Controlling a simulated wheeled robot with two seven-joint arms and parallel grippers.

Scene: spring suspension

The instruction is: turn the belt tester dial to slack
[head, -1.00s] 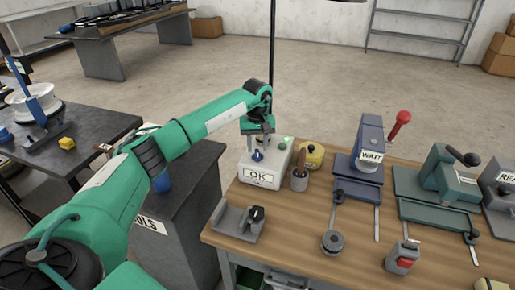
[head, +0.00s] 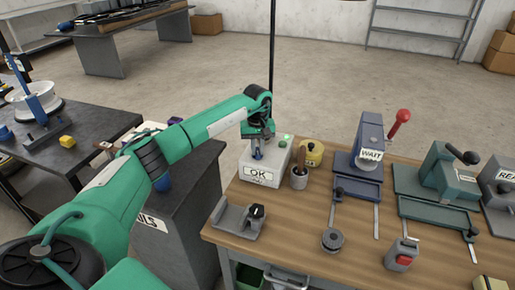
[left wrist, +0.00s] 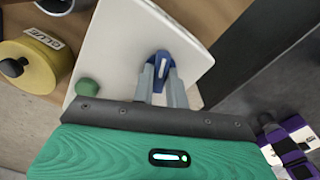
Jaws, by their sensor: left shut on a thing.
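The belt tester (head: 262,168) is a pale box at the back left of the wooden workbench, with a sign reading OK on its front. Its blue dial (left wrist: 161,62) is on the top face, and its pointed end shows in the left wrist view. A green button or lamp (head: 286,140) is beside the dial. The dial's markings cannot be read. My right gripper is not in view.
A yellow pot (head: 312,154) and a grey cup with a wooden-handled tool (head: 299,178) stand close right of the tester. A grey cradle (head: 238,217) is in front. A blue device marked WAIT (head: 369,150) stands farther right.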

